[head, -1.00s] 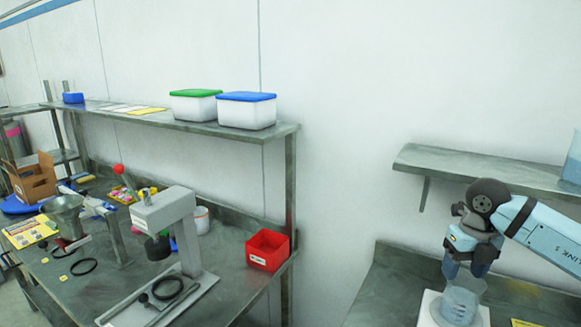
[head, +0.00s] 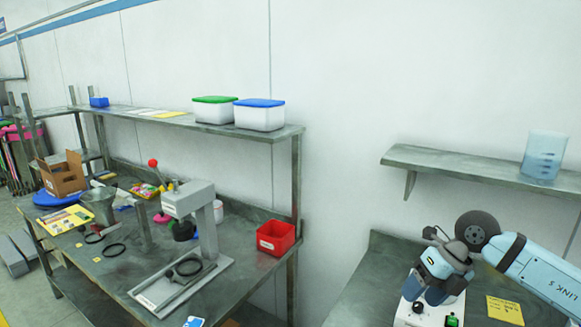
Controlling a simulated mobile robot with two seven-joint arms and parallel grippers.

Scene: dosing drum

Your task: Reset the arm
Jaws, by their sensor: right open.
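My right gripper (head: 428,292) is at the lower right in the head view, at the end of my light-blue arm. It points down, open, over a white device (head: 427,317) with a dark knob and a green button. Its fingers and body hide part of that device. I cannot make out anything between the fingers. My left gripper is not in view.
A wall shelf (head: 470,172) carrying a translucent beaker (head: 545,155) is behind my right arm. A yellow note (head: 505,311) lies on the right bench. The left bench holds a grey press (head: 190,200), a red bin (head: 276,238) and a metal funnel (head: 100,205).

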